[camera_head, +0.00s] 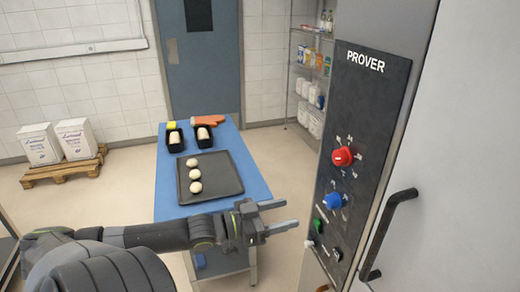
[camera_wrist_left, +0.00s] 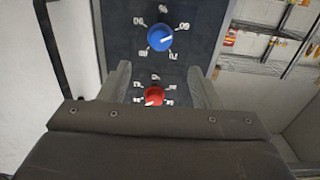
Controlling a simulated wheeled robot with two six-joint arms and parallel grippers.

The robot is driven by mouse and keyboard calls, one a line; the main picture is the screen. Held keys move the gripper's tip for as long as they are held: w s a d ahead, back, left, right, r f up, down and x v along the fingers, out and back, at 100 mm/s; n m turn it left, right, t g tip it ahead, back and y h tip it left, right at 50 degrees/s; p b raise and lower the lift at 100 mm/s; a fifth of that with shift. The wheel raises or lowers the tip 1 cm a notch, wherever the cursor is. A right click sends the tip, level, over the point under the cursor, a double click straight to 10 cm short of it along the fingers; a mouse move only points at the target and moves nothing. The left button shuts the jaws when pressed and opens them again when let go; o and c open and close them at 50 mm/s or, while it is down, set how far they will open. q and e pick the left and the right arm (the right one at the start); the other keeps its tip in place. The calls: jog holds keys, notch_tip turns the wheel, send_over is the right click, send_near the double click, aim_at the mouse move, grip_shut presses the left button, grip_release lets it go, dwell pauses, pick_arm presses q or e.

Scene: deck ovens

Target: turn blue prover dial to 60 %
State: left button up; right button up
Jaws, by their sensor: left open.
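The blue dial (camera_head: 334,201) sits on the dark prover panel (camera_head: 372,90), below the red dial (camera_head: 342,156). In the left wrist view, where the panel appears upside down, the blue dial (camera_wrist_left: 159,37) is above the red dial (camera_wrist_left: 154,96). Its white pointer line points right and slightly up there; the surrounding numbers are too small to read surely. My left gripper (camera_head: 290,214) is open and empty, its fingers pointing toward the panel, left of the blue dial and apart from it. In the wrist view its fingertips (camera_wrist_left: 158,70) flank the red dial's area. My right gripper is not in view.
A green switch (camera_head: 317,225) and black knob (camera_head: 337,253) sit below the blue dial. A black door handle (camera_head: 388,232) juts out to the right. A blue table (camera_head: 168,207) with a dark dough tray (camera_head: 228,184) stands behind my left arm.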

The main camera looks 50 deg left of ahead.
pick_arm(q)
jog(key=shift+v, duration=2.65)
jog(key=s+a+f+n+g+y+b, duration=0.1)
jog(key=s+a+f+y+b, duration=0.3)
jog(key=f, duration=0.8)
jog(key=a+f+n+g+y, duration=0.2)
jog(key=a+f, duration=0.4)
jog(key=f, duration=0.6)
jog(key=s+a+f+n+g+y+b, duration=0.1)
jog(key=s+a+f+y+b, duration=0.25)
jog(key=f, duration=0.85)
jog(key=s+d+f+n+g+b, duration=0.15)
jog(key=s+f, duration=0.25)
jog(key=f, duration=0.5)
jog(key=s+d+f+g+b, duration=0.1)
jog(key=s+d+f+g, duration=0.25)
jog(key=f, duration=0.55)
jog(key=s+d+f+g+b, duration=0.15)
jog(key=s+f, duration=0.25)
jog(key=f, duration=0.5)
jog(key=s+d+f+g+b, duration=0.1)
jog(key=s+d+f+g, duration=0.1)
jog(key=s+d+f, duration=0.3)
jog(key=s+d+f+g+h+b, duration=0.1)
jog(key=s+d+f+g, duration=0.2)
jog(key=d, duration=0.8)
notch_tip(320, 180, down, 2)
jog(key=s, duration=0.2)
jog(key=shift+s, duration=0.25)
